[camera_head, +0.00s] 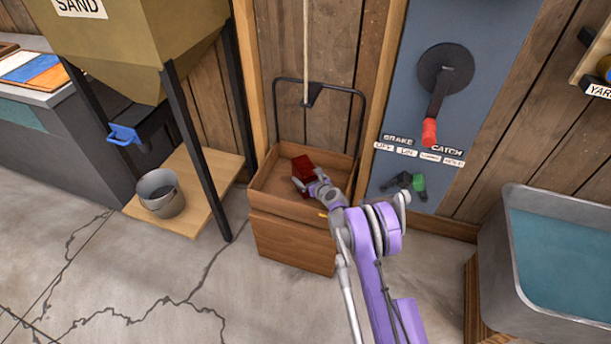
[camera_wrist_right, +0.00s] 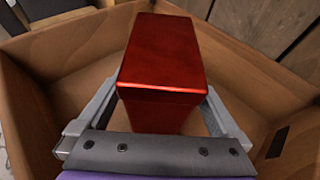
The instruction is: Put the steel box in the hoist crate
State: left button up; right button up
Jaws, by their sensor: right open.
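The steel box (camera_head: 302,167) is a glossy red block inside the wooden hoist crate (camera_head: 293,224). In the right wrist view the red box (camera_wrist_right: 161,70) stands within the crate walls (camera_wrist_right: 265,70), and its lower end is partly hidden by my gripper. It seems to be on the crate floor. My right gripper (camera_head: 308,184) reaches down into the crate from the front right. Its fingers are open, one on each side of the box, with small gaps showing. My left gripper is in neither view.
A rope (camera_head: 305,50) rises from the crate's metal bail (camera_head: 318,84). A sand hopper (camera_head: 140,45) and grey bucket (camera_head: 160,193) stand left. A blue panel with a red-handled crank (camera_head: 430,130) is behind right. A metal basin (camera_head: 496,250) stands right.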

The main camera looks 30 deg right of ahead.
jog(key=p+v, duration=0.1)
jog(key=v, duration=0.9)
jog(key=s+a+r+n+g+y, duration=0.2)
jog(key=s+a+r+n, duration=0.55)
jog(key=a+n, duration=0.25)
jog(key=s+a+r+n+g+y, duration=0.1)
jog(key=s+a+r+n+g, duration=0.2)
jog(key=s+a+r+n, duration=0.45)
jog(key=s+a+n+g+h, duration=0.1)
jog(key=s+a+n+g, duration=0.1)
jog(key=s+n, duration=0.7)
jog(key=s+a+r+n+g, duration=0.1)
jog(key=s+a+n, duration=0.3)
jog(key=s+n, duration=0.6)
jog(key=s+g, duration=0.1)
jog(key=s, duration=0.3)
jog(key=shift+a+r+h, duration=0.15)
jog(key=shift+a+h, duration=0.2)
jog(key=shift+h, duration=0.05)
